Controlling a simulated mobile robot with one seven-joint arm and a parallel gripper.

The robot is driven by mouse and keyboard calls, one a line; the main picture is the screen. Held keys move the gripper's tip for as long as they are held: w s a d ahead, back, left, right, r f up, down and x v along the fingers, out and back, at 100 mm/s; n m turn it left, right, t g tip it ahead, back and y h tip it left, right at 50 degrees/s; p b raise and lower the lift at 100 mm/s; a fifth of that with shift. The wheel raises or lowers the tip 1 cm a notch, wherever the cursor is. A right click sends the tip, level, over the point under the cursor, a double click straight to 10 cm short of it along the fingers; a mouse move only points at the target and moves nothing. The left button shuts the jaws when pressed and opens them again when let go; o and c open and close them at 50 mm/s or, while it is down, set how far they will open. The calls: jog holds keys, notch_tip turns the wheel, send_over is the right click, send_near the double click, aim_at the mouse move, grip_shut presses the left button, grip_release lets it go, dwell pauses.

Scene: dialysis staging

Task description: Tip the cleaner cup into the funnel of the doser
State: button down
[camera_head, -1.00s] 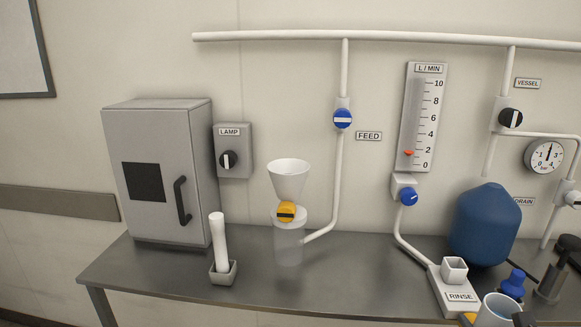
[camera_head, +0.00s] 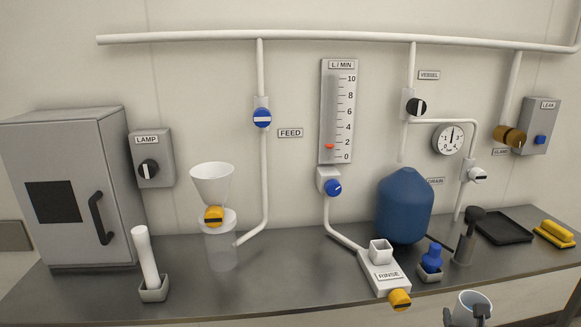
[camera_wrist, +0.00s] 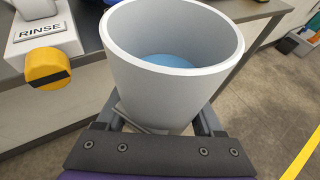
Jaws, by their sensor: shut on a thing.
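The white cleaner cup (camera_wrist: 172,85) is upright in my gripper (camera_wrist: 165,125), with blue liquid (camera_wrist: 168,61) low inside it. In the head view the cup (camera_head: 470,300) is at the bottom right, in front of the table edge, with my gripper's dark fingers (camera_head: 467,314) shut on it. The doser has a white funnel (camera_head: 212,184) on a clear body (camera_head: 222,253), with a yellow knob (camera_head: 213,216) just under the funnel. It stands on the table at left, well apart from the cup.
The rinse block (camera_head: 385,275) with a yellow knob (camera_head: 400,299) lies between cup and doser. Also on the table are a blue tank (camera_head: 405,206), a blue stopper (camera_head: 431,259), a white stick in a holder (camera_head: 146,258) and a grey cabinet (camera_head: 65,190). Pipes run along the wall.

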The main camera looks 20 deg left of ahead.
aim_at(470, 300)
jog(key=shift+r, duration=0.1)
notch_tip(470, 300, up, 6)
jog(key=p, duration=0.6)
jog(key=shift+r, duration=0.1)
jog(key=shift+a+f, duration=0.1)
jog(key=shift+f, duration=0.15)
jog(key=shift+r, duration=0.1)
